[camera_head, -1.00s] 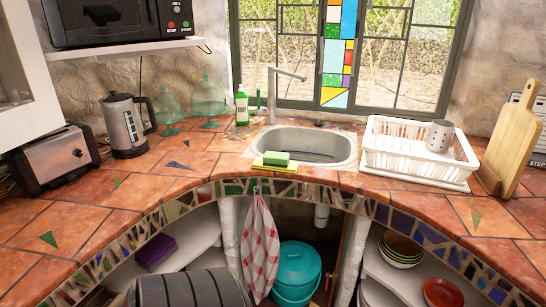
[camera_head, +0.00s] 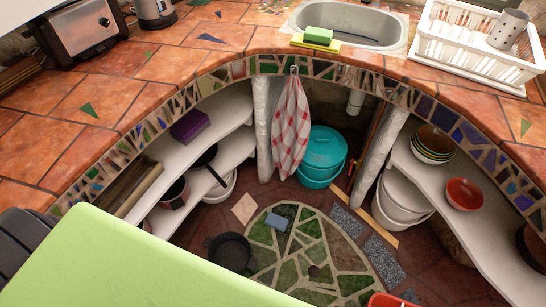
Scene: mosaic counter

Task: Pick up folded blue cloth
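A small blue, flat block-like piece (camera_head: 277,222), which looks like the folded blue cloth, lies on the green mosaic patch of the floor, beside a dark round pan. It is too small to make out folds. A purple folded stack (camera_head: 190,125) lies on the upper left shelf under the counter. Neither gripper shows in the head view, and nothing is seen touching the blue piece.
A light green flat surface (camera_head: 130,265) fills the near left and hides floor there. A dark pan (camera_head: 229,251), a teal bucket (camera_head: 322,155) and a red object (camera_head: 392,300) stand around the mosaic patch (camera_head: 300,255). A checked towel (camera_head: 291,125) hangs above.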

